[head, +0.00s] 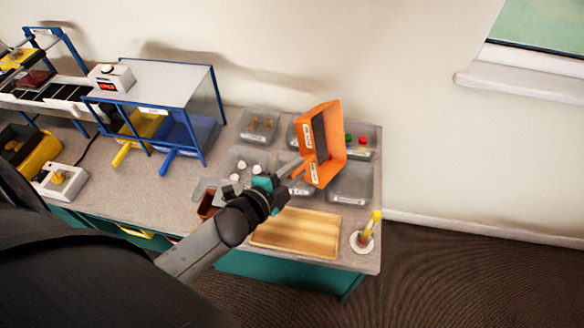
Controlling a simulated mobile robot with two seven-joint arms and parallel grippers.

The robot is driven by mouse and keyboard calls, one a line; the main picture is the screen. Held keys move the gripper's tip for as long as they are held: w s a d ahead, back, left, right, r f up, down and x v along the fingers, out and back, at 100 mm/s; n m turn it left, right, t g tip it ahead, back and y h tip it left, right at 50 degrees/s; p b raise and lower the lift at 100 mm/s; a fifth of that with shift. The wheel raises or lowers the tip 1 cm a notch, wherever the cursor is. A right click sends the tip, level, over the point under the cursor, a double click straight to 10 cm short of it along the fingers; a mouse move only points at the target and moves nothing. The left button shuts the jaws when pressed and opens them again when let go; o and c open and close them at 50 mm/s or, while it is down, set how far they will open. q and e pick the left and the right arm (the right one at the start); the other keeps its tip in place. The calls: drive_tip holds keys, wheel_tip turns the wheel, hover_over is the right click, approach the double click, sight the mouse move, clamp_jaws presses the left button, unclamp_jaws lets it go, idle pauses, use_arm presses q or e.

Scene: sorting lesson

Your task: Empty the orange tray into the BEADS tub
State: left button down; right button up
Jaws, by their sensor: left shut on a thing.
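The orange tray (334,165) is steeply tilted, nearly on edge, raised above the clear tubs at the right end of the table. My left gripper (292,168) is shut on the tray's lower left side. I cannot make out any contents in the tray. Several clear tubs stand in rows under and around it. One back right tub (372,152) holds red and green pieces, another (240,172) holds white balls, and one at the right front (352,184) looks empty. The labels are too small to read, so I cannot tell which is BEADS. My right gripper is out of view.
A wooden tray (296,232) lies at the table's front edge, with a yellow-topped object on a white base (364,236) to its right. A blue-framed stand (180,78) with yellow and blue scoop-like items stands left of the tubs. The table ends just right of the tubs.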

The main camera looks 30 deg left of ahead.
use_arm(q)
drive_tip(key=s+d+f+m+t+b, duration=0.1)
drive_tip(key=s+d+f+m+b, duration=0.2)
drive_tip(key=d+m+b, duration=0.6)
drive_tip(key=shift+f+m+t+h+b, duration=0.35)
drive_tip(key=shift+f+m+b, duration=0.7)
drive_tip(key=shift+m, duration=0.75)
